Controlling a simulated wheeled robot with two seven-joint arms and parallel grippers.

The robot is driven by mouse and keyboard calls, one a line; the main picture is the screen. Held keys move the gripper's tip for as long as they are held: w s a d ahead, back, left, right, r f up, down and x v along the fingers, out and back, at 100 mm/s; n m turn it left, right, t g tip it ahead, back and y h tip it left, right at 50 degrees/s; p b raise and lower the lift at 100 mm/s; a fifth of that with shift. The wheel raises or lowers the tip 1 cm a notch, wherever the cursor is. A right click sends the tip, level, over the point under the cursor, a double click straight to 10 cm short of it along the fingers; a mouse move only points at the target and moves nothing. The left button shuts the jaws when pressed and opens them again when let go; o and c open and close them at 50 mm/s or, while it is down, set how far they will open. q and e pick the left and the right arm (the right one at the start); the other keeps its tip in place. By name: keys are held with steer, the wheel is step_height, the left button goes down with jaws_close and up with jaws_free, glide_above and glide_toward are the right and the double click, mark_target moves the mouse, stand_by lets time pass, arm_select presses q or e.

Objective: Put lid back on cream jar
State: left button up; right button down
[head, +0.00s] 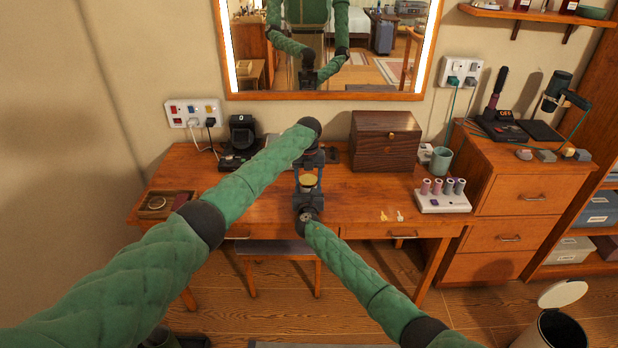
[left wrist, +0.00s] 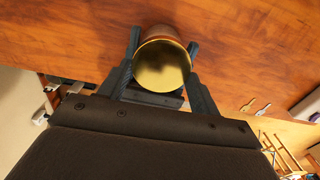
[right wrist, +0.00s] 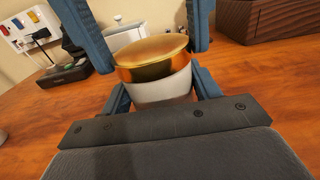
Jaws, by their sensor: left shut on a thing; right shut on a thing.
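The cream jar (right wrist: 163,90) is white and stands upright between the fingers of my right gripper (right wrist: 162,92), which is shut on it. The gold lid (right wrist: 150,50) is right at the jar's top, looking slightly tilted; I cannot tell whether it is fully seated. My left gripper (left wrist: 163,60) is shut on the lid, whose round gold face (left wrist: 161,66) shows between its fingers. In the head view the lid (head: 308,181) shows small between both grippers, above the desk (head: 365,195). The jar's far side is hidden.
A dark wooden box (head: 385,145) stands at the back right of the desk. A white rack with several small rollers (head: 443,198) is at the right, beside a teal cup (head: 441,160). A wooden tray (head: 165,203) lies at the left. Two small items (head: 391,216) lie near the front edge.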

arm_select(q)
steer(key=o, duration=1)
steer(key=shift+w+a+r, duration=0.1)
steer(key=shift+a+r, duration=0.05)
steer(key=shift+r, duration=2.15)
